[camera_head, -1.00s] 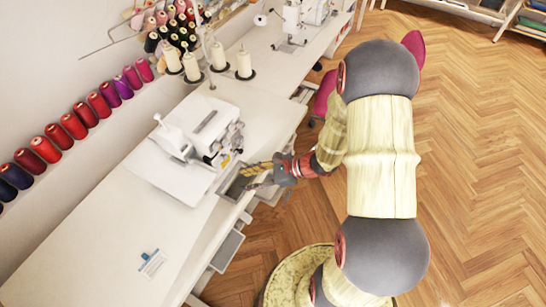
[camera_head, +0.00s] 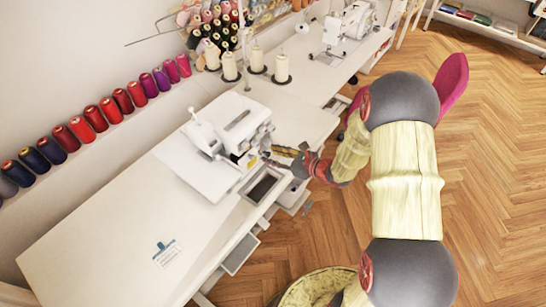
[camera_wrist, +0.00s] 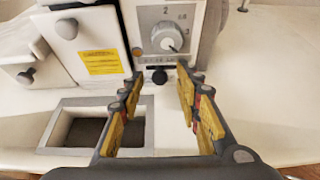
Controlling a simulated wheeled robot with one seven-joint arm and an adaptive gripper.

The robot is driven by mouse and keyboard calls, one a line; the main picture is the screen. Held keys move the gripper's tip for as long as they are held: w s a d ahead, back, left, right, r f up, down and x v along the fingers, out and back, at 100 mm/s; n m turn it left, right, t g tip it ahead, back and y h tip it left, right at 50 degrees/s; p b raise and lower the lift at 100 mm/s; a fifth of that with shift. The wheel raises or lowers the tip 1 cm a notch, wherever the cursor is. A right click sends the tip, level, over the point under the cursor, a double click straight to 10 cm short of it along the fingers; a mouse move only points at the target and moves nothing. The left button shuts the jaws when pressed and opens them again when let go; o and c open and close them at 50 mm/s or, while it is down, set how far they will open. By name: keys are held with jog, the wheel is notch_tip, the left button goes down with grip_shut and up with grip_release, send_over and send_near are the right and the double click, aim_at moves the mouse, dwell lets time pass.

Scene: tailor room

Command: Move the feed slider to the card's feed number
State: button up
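A white overlock sewing machine (camera_head: 231,128) stands on the white table. In the wrist view its front carries a grey dial (camera_wrist: 167,38) with numbers around it. Just below the dial sits a dark slider knob (camera_wrist: 159,76) by a small scale too small to read. My gripper (camera_wrist: 160,84) is open and empty, its yellow-padded fingers apart, with the knob appearing between and beyond the tips. In the head view my gripper (camera_head: 277,156) is at the machine's front right side. A card with a blue clip (camera_head: 167,254) lies on the table; its writing is unreadable.
Thread cones (camera_head: 281,68) stand behind the machine.

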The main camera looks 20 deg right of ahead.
jog(key=shift+w+a, duration=0.1)
jog(key=shift+w, duration=0.05)
jog(key=shift+c, duration=0.8)
grip_shut()
